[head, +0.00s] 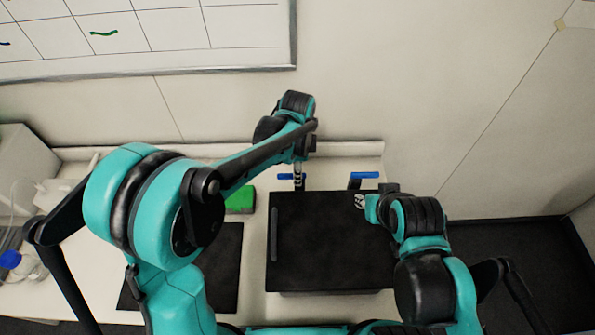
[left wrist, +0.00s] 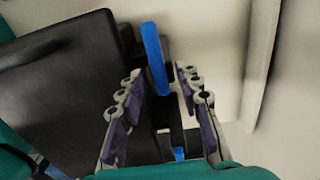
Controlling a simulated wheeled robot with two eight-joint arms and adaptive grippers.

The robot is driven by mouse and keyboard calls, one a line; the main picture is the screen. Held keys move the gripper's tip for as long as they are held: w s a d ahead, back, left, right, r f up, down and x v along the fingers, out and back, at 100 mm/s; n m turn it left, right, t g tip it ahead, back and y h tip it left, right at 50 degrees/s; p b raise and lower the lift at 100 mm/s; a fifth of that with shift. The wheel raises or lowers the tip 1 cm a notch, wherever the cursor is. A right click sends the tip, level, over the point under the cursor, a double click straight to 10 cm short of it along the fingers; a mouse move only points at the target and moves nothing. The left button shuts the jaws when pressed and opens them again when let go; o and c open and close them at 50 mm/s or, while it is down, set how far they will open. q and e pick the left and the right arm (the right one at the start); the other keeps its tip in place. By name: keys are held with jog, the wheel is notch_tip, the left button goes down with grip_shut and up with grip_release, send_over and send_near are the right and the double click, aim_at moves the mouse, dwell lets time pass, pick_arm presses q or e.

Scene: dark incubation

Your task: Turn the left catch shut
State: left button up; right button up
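The black box (head: 330,245) stands on the white bench, with two blue catches along its back edge. The left catch (head: 285,176) has a blue bar lying left to right, partly hidden by my gripper. My left gripper (head: 299,180) points down at it from above. In the left wrist view, the blue bar of the left catch (left wrist: 153,55) lies between the spread fingertips (left wrist: 158,72), with a gap on at least the right side. The right catch (head: 364,176) shows its bar and post to the right.
A green block (head: 240,201) and a dark mat (head: 222,262) lie left of the box. The wall (head: 390,60) rises close behind the catches. A blue-capped bottle (head: 12,262) stands at far left. My right arm hangs over the box's right side.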

pick_arm(q)
grip_shut()
jog(key=shift+n, duration=0.3)
jog(key=n, duration=0.3)
jog(key=shift+s+n, duration=0.1)
jog(key=shift+n, duration=0.2)
jog(key=n, duration=0.4)
jog(key=shift+s+d+n+b, duration=0.1)
jog(key=shift+n+b, duration=0.2)
jog(key=shift+b, duration=0.1)
jog(key=n, duration=0.4)
jog(key=shift+d, duration=0.1)
jog(key=shift+d+n, duration=0.1)
jog(key=shift+n, duration=2.4)
